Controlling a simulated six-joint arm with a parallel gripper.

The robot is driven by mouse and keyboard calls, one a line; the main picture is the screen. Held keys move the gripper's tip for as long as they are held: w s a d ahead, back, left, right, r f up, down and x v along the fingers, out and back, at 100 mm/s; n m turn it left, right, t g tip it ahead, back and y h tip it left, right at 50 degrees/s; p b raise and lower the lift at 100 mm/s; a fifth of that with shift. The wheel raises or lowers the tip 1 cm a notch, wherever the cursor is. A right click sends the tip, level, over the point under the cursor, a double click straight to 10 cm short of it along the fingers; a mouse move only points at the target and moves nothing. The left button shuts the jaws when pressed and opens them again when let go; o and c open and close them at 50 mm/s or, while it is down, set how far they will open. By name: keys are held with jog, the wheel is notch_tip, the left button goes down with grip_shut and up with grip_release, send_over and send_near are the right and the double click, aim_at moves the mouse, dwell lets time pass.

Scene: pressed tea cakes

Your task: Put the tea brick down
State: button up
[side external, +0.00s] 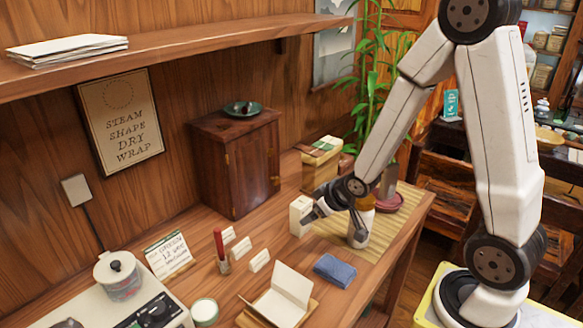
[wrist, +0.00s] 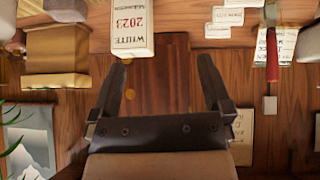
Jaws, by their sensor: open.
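The tea brick (side external: 300,216) is a pale upright block standing on the wooden table, left of my gripper. In the wrist view the tea brick (wrist: 132,28) is at the top, left of centre, with a label reading WHITE 2023. My gripper (side external: 313,211) is open, its fingers pointing towards the brick in the side view. In the wrist view my gripper (wrist: 162,63) has nothing between its fingers, and the brick lies beyond the left fingertip. I cannot tell whether a finger touches it.
A wooden cabinet (side external: 240,165) stands behind. Wrapped boxes (side external: 322,160) are at the back right, beside a bamboo mat (side external: 405,213). A blue cloth (side external: 334,270), paper on a tray (side external: 249,318), small cards (side external: 260,260) and a lidded pot (side external: 117,274) fill the front.

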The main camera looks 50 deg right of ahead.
jog(key=s+a+r+g, duration=0.3)
jog(key=s+a+g, duration=0.2)
jog(key=s+a, duration=0.2)
jog(key=shift+s+r+y, duration=0.3)
jog(key=shift+s+y, duration=0.1)
jog(key=shift+s, duration=0.45)
